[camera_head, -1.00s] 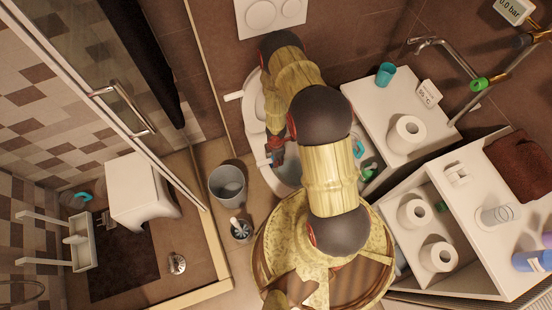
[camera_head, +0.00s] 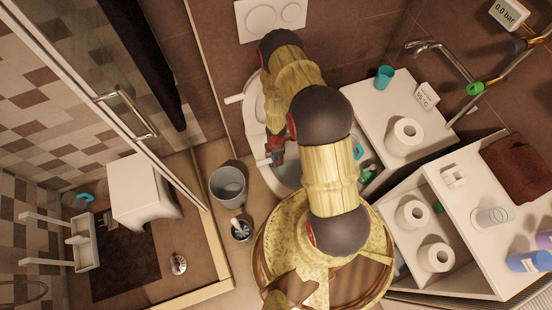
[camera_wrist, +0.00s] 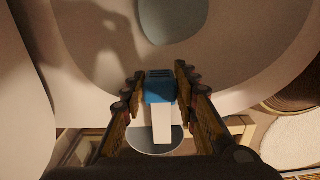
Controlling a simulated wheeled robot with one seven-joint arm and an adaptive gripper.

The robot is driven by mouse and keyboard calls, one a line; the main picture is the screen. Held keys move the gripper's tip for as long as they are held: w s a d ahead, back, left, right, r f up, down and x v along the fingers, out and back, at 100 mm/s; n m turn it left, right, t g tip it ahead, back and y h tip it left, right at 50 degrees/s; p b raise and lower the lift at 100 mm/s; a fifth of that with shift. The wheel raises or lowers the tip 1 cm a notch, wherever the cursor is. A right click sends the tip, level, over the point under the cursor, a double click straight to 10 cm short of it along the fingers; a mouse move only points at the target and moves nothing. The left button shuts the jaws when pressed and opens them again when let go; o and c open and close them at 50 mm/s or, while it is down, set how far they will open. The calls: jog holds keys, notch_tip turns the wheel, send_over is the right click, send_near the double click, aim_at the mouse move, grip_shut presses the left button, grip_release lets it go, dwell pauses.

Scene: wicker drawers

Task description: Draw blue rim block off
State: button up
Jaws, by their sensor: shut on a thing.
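The rim block (camera_wrist: 160,86) is blue with a white strip (camera_wrist: 162,124) running down from it in the wrist view. My gripper (camera_wrist: 161,80) is shut on the block, one finger on each side. In the head view my gripper (camera_head: 276,152) is over the toilet (camera_head: 256,118), mostly behind my arm. The toilet's bowl and pale rim (camera_wrist: 235,75) fill the upper wrist view. I cannot tell whether the block still touches the rim.
A grey bin (camera_head: 228,184) and a brush holder (camera_head: 241,230) stand on the floor beside the toilet. A white counter (camera_head: 370,105) with a teal cup (camera_head: 384,77) and a toilet roll (camera_head: 405,136) is at the right. A shower stool (camera_head: 138,185) stands left.

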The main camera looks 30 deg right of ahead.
jog(key=shift+r+p, duration=1.5)
jog(key=shift+r, duration=0.5)
